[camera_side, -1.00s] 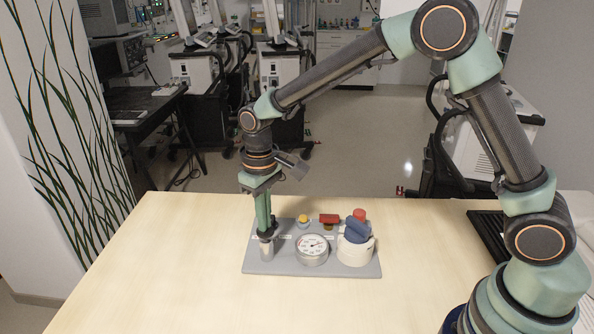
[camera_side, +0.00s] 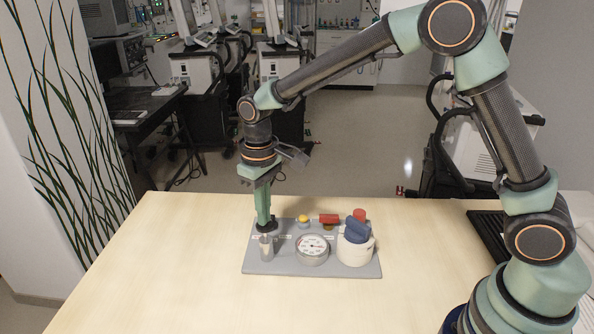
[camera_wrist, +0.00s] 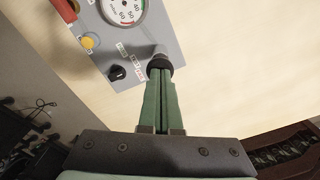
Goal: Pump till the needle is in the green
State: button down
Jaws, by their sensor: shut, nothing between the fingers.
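My gripper (camera_side: 264,222) points down at the left end of a grey panel (camera_side: 290,268), fingers together and holding nothing. The round white gauge (camera_side: 312,247) stands right of the pump. In the wrist view the gauge (camera_wrist: 124,10) is cut off at the top; a green band shows at its right. The needle's reading is unclear.
The panel also bears a yellow button (camera_side: 303,220), a red part (camera_side: 329,219), a red knob (camera_side: 359,214) and a blue handle (camera_side: 356,230) on a white round base (camera_side: 355,252). A black knob (camera_wrist: 117,73) is close to my fingers. The table's left side is clear.

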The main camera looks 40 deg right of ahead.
jog(key=shift+f, duration=0.1)
dwell(1.6)
jog(key=shift+f, duration=1.35)
jog(key=shift+r, duration=1.45)
jog(key=shift+f, duration=0.15)
